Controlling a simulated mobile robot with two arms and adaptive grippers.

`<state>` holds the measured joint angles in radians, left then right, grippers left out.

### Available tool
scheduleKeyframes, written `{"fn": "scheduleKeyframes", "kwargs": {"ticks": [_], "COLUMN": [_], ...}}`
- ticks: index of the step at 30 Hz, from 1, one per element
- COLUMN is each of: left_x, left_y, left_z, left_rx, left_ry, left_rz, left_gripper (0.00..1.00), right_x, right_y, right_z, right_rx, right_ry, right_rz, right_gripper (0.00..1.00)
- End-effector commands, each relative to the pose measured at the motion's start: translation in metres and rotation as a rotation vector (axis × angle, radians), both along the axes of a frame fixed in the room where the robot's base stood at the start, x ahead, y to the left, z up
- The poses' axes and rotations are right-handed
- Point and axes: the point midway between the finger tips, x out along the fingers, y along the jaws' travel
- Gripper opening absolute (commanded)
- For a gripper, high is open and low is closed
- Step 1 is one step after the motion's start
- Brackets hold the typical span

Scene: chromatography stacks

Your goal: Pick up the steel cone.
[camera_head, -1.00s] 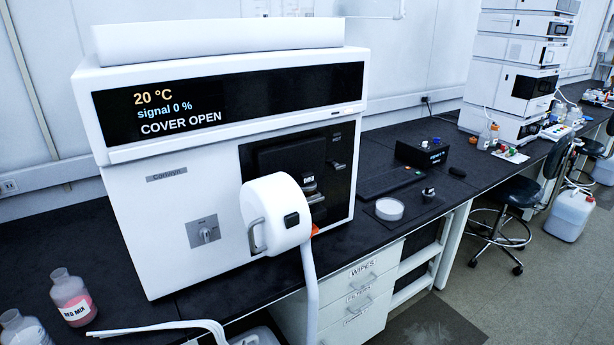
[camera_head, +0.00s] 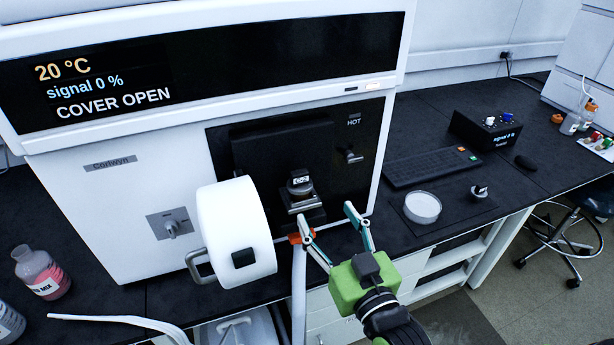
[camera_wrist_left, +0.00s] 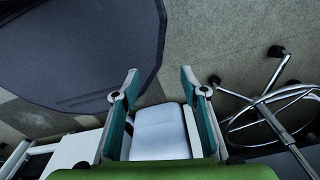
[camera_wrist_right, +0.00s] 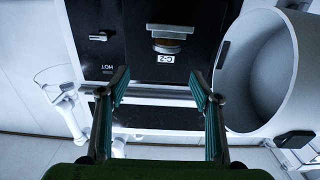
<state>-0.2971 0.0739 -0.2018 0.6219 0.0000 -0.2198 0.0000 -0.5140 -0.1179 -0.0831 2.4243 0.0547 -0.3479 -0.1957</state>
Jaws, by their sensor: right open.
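A small dark and metallic piece labelled C-2 (camera_head: 300,184) sits in the open front of the white instrument (camera_head: 120,200). It also shows in the right wrist view (camera_wrist_right: 166,40). It may be the steel cone; its full shape is unclear. Another small steel and dark piece (camera_head: 479,191) stands on the mat right of the white dish. My right gripper (camera_head: 328,214) is open and empty, in front of and below the C-2 piece, apart from it. My left gripper (camera_wrist_left: 159,75) is open and empty in the left wrist view, outside the head view.
A white round cover (camera_head: 235,225) with a handle hangs open left of the C-2 piece. A keyboard (camera_head: 432,166), white dish (camera_head: 422,207) and black box (camera_head: 484,130) stand to the right. A RED MIX bottle (camera_head: 42,272) stands at the left.

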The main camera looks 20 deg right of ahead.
Motion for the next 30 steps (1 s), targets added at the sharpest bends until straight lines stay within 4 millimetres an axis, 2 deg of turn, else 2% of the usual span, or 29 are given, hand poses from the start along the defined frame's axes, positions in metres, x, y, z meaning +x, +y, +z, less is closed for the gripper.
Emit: {"fn": "scheduleKeyframes", "kwargs": {"ticks": [10,19,27,30], "left_x": [-0.013,-0.003,-0.001,-0.001], "left_y": [0.014,0.007,0.001,0.001], "left_z": [0.017,0.024,0.038,0.039], "left_rx": [0.017,0.008,0.001,0.001], "left_ry": [0.019,0.004,0.001,0.001], "left_rz": [0.002,0.002,-0.001,-0.001], "left_gripper": [0.4,0.4,0.4,0.4], "right_x": [0.064,0.087,0.124,0.131], "right_y": [0.003,0.006,0.013,0.013], "right_z": [0.003,0.001,-0.001,-0.002], "right_rx": [0.002,0.002,0.001,0.0], "right_ry": [-0.002,0.0,0.0,0.001], "right_rz": [0.0,0.0,0.001,0.001], "right_gripper": [0.59,0.59,0.59,0.59]}}
